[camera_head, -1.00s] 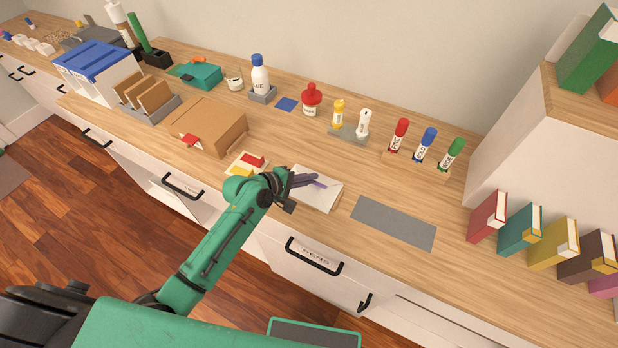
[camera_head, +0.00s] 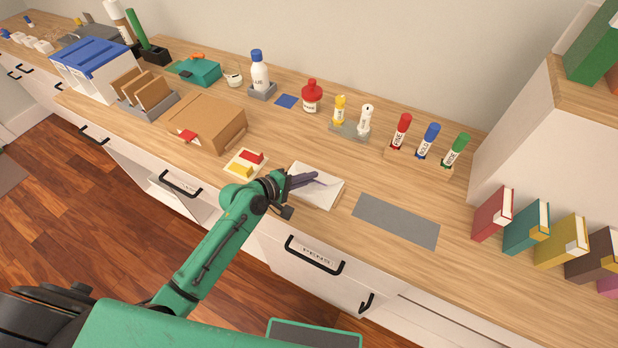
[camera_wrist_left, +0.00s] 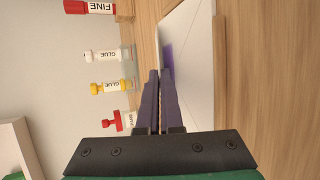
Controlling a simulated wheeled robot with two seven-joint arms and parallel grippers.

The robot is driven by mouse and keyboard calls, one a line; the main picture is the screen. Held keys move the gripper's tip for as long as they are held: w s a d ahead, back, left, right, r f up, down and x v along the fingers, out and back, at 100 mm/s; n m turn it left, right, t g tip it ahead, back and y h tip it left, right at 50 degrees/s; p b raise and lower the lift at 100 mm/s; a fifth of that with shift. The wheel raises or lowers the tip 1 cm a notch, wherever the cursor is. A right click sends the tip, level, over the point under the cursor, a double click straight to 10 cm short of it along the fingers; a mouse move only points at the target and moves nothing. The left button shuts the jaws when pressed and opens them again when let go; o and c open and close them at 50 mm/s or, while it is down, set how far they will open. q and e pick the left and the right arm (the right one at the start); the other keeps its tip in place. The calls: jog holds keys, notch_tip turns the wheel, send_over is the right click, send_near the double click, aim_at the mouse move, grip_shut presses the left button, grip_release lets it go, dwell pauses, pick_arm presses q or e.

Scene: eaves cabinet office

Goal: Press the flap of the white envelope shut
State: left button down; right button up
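The white envelope (camera_head: 326,197) lies on the wooden counter near its front edge. It also fills the upper right of the left wrist view (camera_wrist_left: 195,55). My left gripper (camera_head: 316,176) reaches over the envelope from the left, with its purple fingers across its upper part. In the left wrist view the fingers (camera_wrist_left: 160,73) lie close together with nothing visible between them, and a purple tint shows on the paper beyond their tips. The fingers hide part of the envelope. I cannot tell whether they touch it or how flat its flap lies. My right gripper is not in view.
A grey mat (camera_head: 396,221) lies right of the envelope. A card with red and yellow pieces (camera_head: 233,172) and a cardboard box (camera_head: 208,122) are to its left. Glue bottles (camera_head: 364,121) and upright markers (camera_head: 400,132) stand behind. Bare counter surrounds the mat.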

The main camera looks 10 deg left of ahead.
pick_arm(q)
jog(key=c, duration=1.3)
grip_release()
jog(key=shift+c, duration=0.2)
